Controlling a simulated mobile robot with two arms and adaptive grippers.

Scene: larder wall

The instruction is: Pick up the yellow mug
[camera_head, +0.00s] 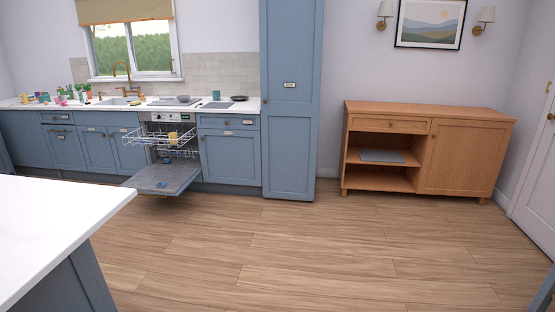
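A small yellow thing (172,136), which looks like the yellow mug, sits in the pulled-out upper rack (150,140) of the open dishwasher, across the room on the left. It is too small in view to make out a handle. The dishwasher door (160,181) is folded down, with a small blue item (162,184) at it. Neither of my grippers is in view.
A white-topped island (50,225) fills the near left. Open wooden floor (270,240) lies ahead and to the right. A tall blue cupboard (290,110) stands right of the counter, and a wooden sideboard (465,155) further right. Several small items crowd the counter's left end.

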